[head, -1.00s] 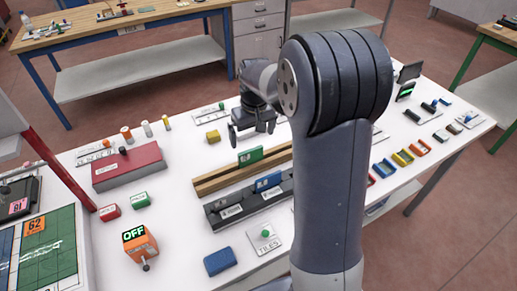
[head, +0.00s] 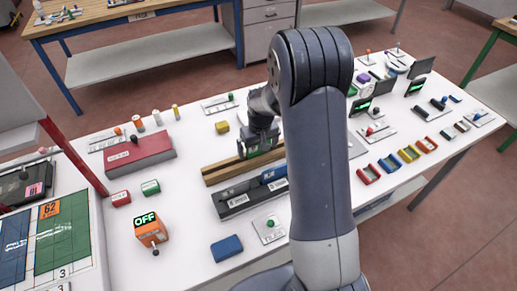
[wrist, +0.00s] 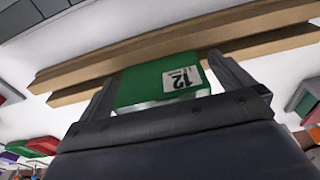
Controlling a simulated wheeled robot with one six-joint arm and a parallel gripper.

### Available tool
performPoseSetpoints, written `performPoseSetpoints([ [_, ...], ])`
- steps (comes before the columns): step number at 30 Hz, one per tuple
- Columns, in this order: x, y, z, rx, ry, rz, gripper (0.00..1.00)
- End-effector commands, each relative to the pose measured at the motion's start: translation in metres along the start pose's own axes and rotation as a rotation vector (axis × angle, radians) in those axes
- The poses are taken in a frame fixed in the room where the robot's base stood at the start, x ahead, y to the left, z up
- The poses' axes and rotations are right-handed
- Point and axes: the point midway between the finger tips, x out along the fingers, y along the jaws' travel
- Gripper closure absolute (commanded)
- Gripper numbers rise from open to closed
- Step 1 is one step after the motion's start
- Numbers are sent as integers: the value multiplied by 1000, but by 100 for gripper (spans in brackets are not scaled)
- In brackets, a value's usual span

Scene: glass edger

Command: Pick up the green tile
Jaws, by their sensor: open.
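The green tile (wrist: 150,88), with a white label reading 12, stands in the wooden rack (wrist: 75,82). In the wrist view it sits between the two fingers of my gripper (wrist: 168,82). The fingers are open, one on each side of the tile; I cannot tell whether either touches it. In the head view my gripper (head: 259,146) is down at the wooden rack (head: 222,175), and it and my arm hide most of the tile there.
A grey rack (head: 235,203) with a blue tile (head: 272,174) stands just in front. A red box (head: 137,156) is to the left, a yellow block (head: 222,127) behind. An orange device reading OFF (head: 151,232) and a blue block (head: 226,248) are nearer. Coloured trays (head: 389,163) lie right.

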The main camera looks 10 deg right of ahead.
Motion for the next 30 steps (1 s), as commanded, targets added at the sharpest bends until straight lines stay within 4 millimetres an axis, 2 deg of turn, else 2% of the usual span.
performPoseSetpoints([
  [5, 0, 0, 0, 0, 0, 0, 0],
  [27, 0, 0, 0, 0, 0, 0, 61],
  [30, 0, 0, 0, 0, 1, 0, 64],
])
